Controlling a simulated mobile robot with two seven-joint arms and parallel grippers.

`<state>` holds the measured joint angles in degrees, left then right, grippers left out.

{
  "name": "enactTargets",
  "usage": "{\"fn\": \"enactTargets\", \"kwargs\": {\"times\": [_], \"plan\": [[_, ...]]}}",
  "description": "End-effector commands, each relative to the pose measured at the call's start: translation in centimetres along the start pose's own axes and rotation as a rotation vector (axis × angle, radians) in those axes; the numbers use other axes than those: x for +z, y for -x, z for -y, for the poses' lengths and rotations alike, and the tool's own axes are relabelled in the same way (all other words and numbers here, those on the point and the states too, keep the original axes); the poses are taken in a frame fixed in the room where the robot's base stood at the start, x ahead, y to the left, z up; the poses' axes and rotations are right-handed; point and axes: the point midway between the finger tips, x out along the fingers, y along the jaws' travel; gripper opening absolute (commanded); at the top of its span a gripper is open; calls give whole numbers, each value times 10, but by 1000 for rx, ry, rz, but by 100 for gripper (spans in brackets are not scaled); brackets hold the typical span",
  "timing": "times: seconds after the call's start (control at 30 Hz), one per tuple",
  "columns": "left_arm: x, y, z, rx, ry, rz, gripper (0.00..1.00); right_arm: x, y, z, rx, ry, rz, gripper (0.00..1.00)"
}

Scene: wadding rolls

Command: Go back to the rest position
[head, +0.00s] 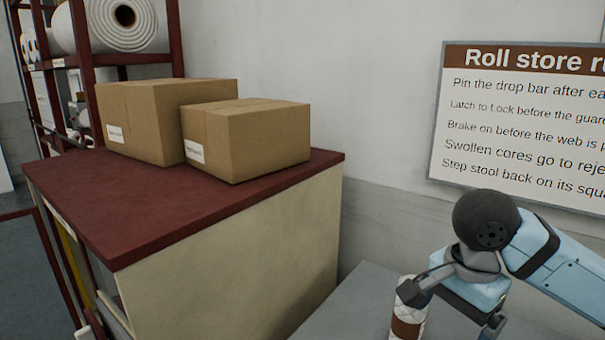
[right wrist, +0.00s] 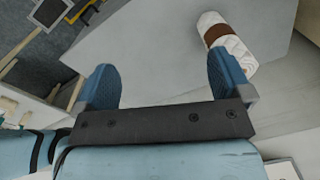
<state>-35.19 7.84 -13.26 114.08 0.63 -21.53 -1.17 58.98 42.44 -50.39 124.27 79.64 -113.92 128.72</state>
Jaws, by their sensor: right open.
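My right gripper (head: 453,308) is at the lower right of the head view, open, with its fingers pointing down. In the right wrist view its two blue finger pads (right wrist: 160,72) are wide apart with nothing between them. A white wadding roll with a brown band (head: 407,326) is beside one finger in the head view, cut by the bottom edge. In the right wrist view the roll (right wrist: 217,31) lies outside the right-hand finger, partly hidden by it. I cannot tell whether they touch. My left gripper is out of view.
Two cardboard boxes (head: 160,118) (head: 262,140) stand on a dark red cabinet top (head: 130,215) at the left. A grey surface (head: 350,310) lies beside the cabinet, below my gripper. A rules sign (head: 520,125) hangs on the wall. A red rack with white rolls (head: 122,25) stands behind.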

Motion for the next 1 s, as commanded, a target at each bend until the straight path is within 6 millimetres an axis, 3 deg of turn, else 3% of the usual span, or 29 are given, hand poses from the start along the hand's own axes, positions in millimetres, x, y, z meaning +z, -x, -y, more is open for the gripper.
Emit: {"fn": "enactTargets", "kwargs": {"times": [0.37, 0.57, 0.77, 1.0], "plan": [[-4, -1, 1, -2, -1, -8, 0, 50, -78, 5, -186, 410, 88, 96], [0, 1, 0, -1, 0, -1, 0, 75, -123, -4, -334, 631, 82, 96], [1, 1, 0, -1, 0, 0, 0, 85, -164, -28, -431, 790, 8, 96], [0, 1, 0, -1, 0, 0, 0, 80, -211, -82, -412, 936, -140, 96]]}}
